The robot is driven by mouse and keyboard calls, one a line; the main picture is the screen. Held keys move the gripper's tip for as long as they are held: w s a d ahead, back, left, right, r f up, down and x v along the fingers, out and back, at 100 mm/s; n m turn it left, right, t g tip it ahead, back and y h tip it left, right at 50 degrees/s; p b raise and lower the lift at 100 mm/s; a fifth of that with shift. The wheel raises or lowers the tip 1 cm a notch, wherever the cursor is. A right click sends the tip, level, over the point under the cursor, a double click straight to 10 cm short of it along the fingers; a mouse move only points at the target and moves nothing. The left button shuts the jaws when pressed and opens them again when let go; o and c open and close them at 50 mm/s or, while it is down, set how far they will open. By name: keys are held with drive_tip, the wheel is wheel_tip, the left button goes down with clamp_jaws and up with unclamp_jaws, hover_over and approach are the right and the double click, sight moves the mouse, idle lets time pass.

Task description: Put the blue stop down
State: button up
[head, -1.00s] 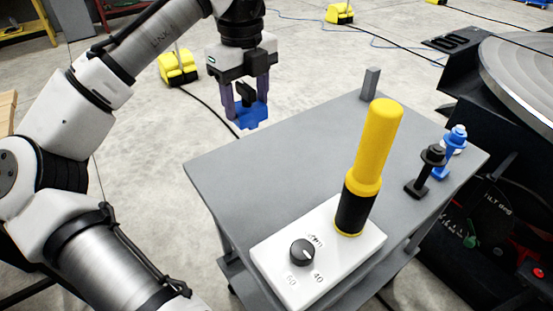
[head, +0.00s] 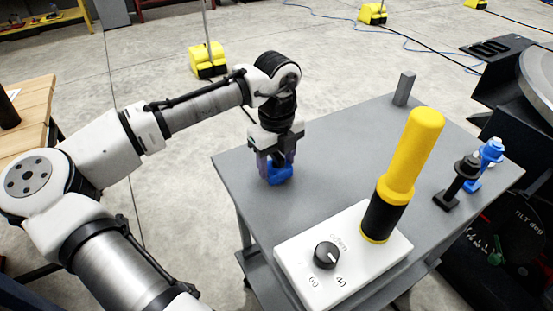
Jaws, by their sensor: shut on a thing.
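The blue stop (head: 279,175) is a small blue block between the fingertips of my gripper (head: 276,170). My gripper is shut on it and points straight down over the left part of the grey table (head: 322,143). The stop is at or just above the table top; I cannot tell whether it touches. The fingers hide part of it.
A white box (head: 345,275) with a black dial (head: 326,255) and a yellow-and-black cylinder (head: 407,165) stands at the front. Black (head: 458,182) and blue (head: 487,160) fixtures stand at the right. A grey post (head: 404,89) rises at the back. The table's middle is clear.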

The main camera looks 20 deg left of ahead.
drive_tip(key=shift+f, duration=0.1)
drive_tip(key=o, duration=1.4)
drive_tip(key=shift+o, duration=0.2)
